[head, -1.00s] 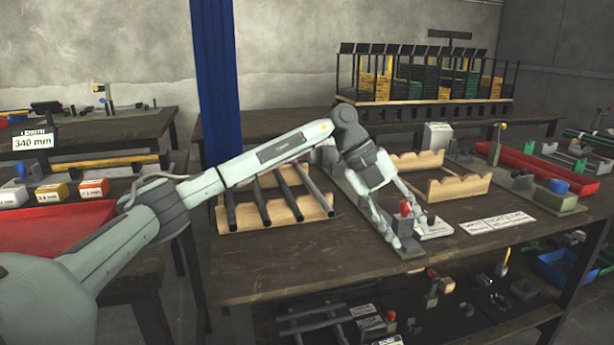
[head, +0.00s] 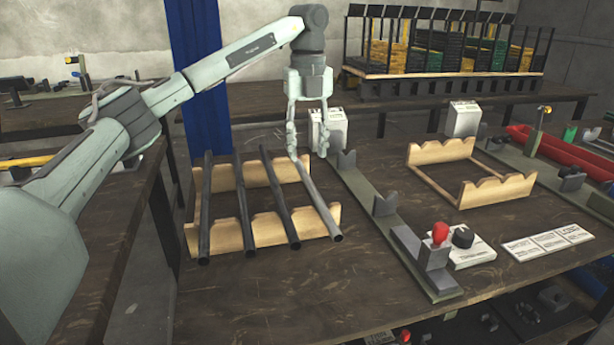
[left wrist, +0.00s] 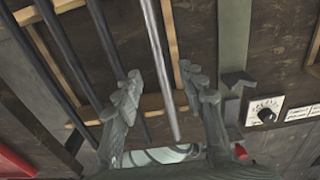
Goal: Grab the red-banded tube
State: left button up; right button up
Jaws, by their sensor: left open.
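No red band is visible on any tube in these views. Several tubes lie side by side across a notched wooden rack (head: 225,238): a lighter grey tube (head: 318,200) at the right and dark tubes (head: 243,200) to its left. My left gripper (head: 308,156) points down, open, at the far end of the lighter tube. In the left wrist view, the lighter grey tube (left wrist: 154,45) runs between the two spread fingers of my left gripper (left wrist: 160,80), apparently without contact. My right gripper is in neither view.
Right of the rack is a long grey-green fixture (head: 365,215) with upright blocks and a red knob (head: 440,231). An empty wooden cradle (head: 425,152), a white box (head: 463,119) and label cards (head: 548,243) lie further right. The front tabletop is clear.

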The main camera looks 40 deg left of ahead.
aim_at(307, 176)
pick_arm(q)
notch_tip(307, 176, down, 6)
jog(key=shift+a+f, duration=0.1)
jog(key=shift+a, duration=0.05)
jog(key=shift+c, duration=0.6)
grip_shut()
